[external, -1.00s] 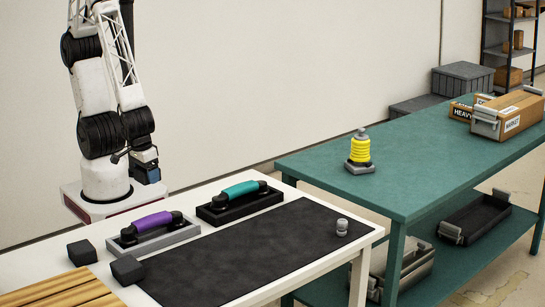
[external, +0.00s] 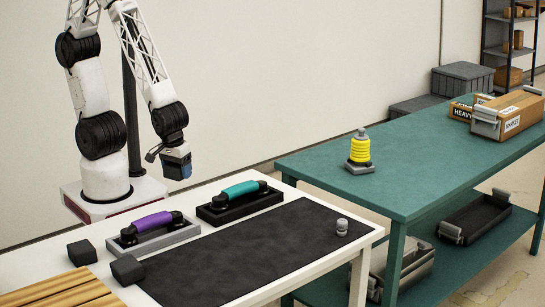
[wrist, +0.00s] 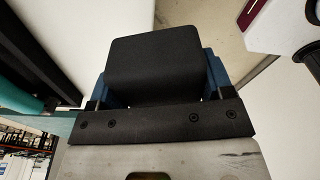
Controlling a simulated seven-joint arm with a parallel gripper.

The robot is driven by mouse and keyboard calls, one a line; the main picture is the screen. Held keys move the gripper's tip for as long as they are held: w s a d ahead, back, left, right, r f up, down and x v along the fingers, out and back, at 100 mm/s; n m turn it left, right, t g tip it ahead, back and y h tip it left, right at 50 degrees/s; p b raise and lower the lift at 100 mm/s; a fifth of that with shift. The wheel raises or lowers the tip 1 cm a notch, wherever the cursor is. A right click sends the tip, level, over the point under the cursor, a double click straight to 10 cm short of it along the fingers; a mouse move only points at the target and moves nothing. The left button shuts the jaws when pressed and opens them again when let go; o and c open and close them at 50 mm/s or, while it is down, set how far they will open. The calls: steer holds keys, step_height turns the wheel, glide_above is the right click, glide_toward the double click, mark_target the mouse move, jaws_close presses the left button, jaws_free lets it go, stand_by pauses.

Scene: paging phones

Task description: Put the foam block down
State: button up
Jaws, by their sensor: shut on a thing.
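My gripper (external: 176,165) hangs in the air beyond the back edge of the white table, near my base. In the wrist view my gripper (wrist: 160,82) has its blue fingers on both sides of a black foam block (wrist: 153,58) and is shut on it.
A purple handset (external: 152,223) on a grey base and a teal handset (external: 240,189) on a black base stand along the back of the white table. The dark mat (external: 245,255) is mostly clear, with a small grey knob (external: 342,227) at its right end.

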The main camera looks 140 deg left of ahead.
steer(key=a+n, duration=0.1)
steer(key=a, duration=0.1)
steer(key=w+a, duration=0.1)
steer(key=a, duration=0.2)
steer(key=w+a+n, duration=0.1)
steer(key=a, duration=0.2)
steer(key=shift+w+r+n, duration=0.1)
steer(key=shift+w+n, duration=0.15)
steer(key=shift+n, duration=0.05)
steer(key=a+n, duration=0.1)
steer(key=a, duration=0.2)
steer(key=a+n, duration=0.1)
steer(key=a, duration=0.6)
steer(key=shift+w+a+n+g, duration=0.1)
steer(key=shift+w+n+g, duration=0.2)
steer(key=shift+n, duration=0.1)
steer(key=s+a+n, duration=0.2)
steer(key=a, duration=0.6)
steer(key=s+a+n, duration=0.2)
steer(key=a, duration=0.7)
steer(key=shift+s+a+f+n+h, duration=0.25)
steer(key=shift+s+f+n+h, duration=0.05)
steer(key=shift+s+f+h, duration=0.1)
glide_above(303, 162)
steer(key=shift+w+f, duration=0.1)
steer(key=shift+f, duration=0.6)
steer(key=shift+f, duration=1.75)
